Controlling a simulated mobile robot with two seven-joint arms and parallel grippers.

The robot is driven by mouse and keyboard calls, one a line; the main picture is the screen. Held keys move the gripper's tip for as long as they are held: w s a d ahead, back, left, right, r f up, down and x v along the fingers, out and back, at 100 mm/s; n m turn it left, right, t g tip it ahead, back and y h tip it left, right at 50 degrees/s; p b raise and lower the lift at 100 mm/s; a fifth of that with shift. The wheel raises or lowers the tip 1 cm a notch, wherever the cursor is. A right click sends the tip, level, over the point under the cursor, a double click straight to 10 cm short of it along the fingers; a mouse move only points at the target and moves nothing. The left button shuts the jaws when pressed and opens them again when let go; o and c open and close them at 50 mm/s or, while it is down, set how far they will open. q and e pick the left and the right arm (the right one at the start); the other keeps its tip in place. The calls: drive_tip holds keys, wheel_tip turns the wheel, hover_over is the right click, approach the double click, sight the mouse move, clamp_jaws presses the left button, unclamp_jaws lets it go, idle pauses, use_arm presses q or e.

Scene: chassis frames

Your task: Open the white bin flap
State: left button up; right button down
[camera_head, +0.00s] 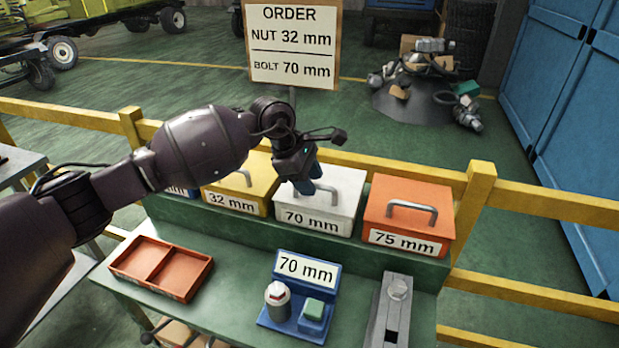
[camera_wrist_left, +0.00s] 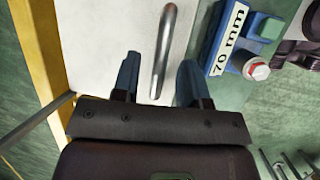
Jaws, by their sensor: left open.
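The white bin (camera_head: 340,206) stands on the raised green shelf, labelled 70 mm, between the yellow and orange bins. Its flap is shut and carries a grey metal bar handle (camera_head: 324,195). My left gripper (camera_head: 306,187) is above the white bin, over the left part of its flap. In the left wrist view its two blue fingers (camera_wrist_left: 157,80) are open, with the handle (camera_wrist_left: 164,55) lying between them in the picture. I cannot tell whether the fingers touch the handle. My right gripper is not in view.
A yellow 32 mm bin (camera_head: 262,174) and an orange 75 mm bin (camera_head: 410,200) flank the white bin closely. In front are an orange two-part tray (camera_head: 184,252), a blue 70 mm stand (camera_head: 305,268) and a grey metal fixture (camera_head: 377,310). An order sign (camera_head: 293,40) rises behind.

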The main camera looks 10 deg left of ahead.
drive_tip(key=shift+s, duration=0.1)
use_arm(q)
drive_tip(key=shift+c, duration=1.1)
clamp_jaws()
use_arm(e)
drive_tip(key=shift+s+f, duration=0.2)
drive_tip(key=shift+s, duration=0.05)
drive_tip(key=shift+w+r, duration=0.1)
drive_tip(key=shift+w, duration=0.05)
